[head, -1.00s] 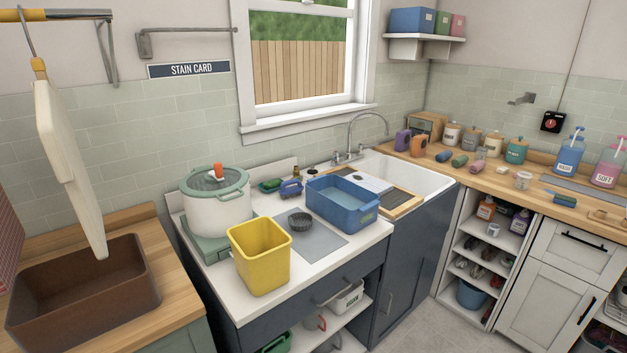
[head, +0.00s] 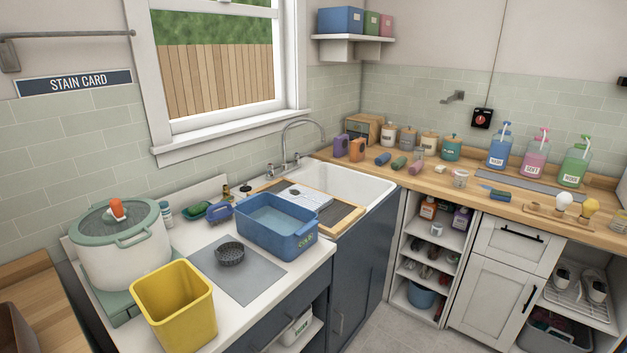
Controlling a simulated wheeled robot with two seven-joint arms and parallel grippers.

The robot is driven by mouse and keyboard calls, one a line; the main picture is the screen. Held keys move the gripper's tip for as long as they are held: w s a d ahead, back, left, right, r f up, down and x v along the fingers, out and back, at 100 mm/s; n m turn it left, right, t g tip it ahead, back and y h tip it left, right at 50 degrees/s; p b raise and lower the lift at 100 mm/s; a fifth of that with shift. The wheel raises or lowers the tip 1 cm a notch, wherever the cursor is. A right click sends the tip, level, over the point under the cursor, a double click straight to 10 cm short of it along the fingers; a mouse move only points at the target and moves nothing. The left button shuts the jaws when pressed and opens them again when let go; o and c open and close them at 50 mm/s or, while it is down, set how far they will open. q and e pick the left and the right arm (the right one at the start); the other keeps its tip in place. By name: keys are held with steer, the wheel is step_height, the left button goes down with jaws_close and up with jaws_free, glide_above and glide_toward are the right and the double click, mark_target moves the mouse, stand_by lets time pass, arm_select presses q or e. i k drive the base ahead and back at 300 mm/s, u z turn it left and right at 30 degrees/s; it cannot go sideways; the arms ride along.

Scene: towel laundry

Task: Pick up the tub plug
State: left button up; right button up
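No object here is plainly recognisable as a tub plug. A small dark grey, ribbed round object (head: 230,254) sits on a flat grey mat (head: 250,283) on the white counter; I cannot tell whether it is the plug. Just behind and right of it stands a blue tub (head: 297,245), which seems to hold water. Its inner floor shows no clear plug. Neither of my grippers is in view.
A yellow bin (head: 175,310) and a white pot with a green lid (head: 122,250) stand left of the mat. The white sink (head: 375,187), partly covered by a wood-framed board (head: 345,214), lies behind the tub. Bottles line the right wooden counter (head: 480,187).

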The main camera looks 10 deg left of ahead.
mark_target(244, 189)
steer(key=z, duration=0.6)
steer(key=i, duration=2.45)
steer(key=u, duration=0.75)
